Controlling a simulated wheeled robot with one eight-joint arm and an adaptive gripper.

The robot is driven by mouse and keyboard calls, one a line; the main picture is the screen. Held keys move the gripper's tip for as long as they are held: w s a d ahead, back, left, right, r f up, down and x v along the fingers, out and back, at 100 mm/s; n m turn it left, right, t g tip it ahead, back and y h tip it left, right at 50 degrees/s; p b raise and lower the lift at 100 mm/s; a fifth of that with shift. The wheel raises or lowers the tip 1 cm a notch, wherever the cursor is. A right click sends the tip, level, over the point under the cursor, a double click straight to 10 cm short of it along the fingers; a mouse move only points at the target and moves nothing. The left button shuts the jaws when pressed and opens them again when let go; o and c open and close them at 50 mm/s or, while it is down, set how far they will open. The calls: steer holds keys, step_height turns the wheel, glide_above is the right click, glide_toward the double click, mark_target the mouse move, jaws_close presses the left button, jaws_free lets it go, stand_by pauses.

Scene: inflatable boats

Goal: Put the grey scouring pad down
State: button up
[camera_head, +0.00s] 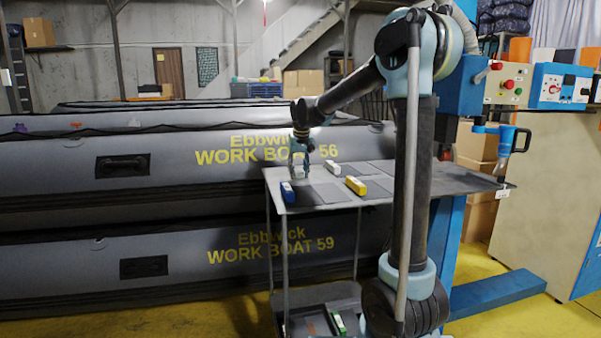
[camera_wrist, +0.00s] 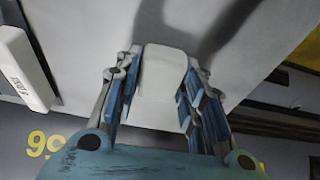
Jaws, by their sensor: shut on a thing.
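My gripper (camera_head: 301,163) hangs pointing down over the back left part of the table (camera_head: 440,180) in the head view. In the wrist view, my gripper (camera_wrist: 163,62) has its blue-lined fingers on both sides of a pale, whitish-grey block, taken as the grey scouring pad (camera_wrist: 162,90). The pad is small and hard to make out in the head view. A shadow falls on the grey surface beyond the fingertips in the wrist view. I cannot tell whether the pad touches the table.
On the table are a blue block (camera_head: 287,192), a yellow block (camera_head: 356,186), a small white block (camera_head: 331,167) and dark flat patches (camera_head: 325,192). A white lettered block (camera_wrist: 22,70) lies left of my fingers. Stacked grey boats (camera_head: 60,165) stand behind the table.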

steer(key=shift+s+f, duration=0.1)
steer(key=shift+f, duration=0.15)
steer(key=o, duration=0.7)
steer(key=shift+s, duration=0.1)
steer(key=o, duration=0.3)
steer(key=shift+f, duration=0.2)
steer(key=shift+w+f, duration=0.15)
steer(key=shift+w, duration=0.1)
steer(key=shift+r, duration=0.3)
steer(key=shift+r, duration=0.25)
steer(key=v, duration=1.2)
steer(key=shift+d+r, duration=0.1)
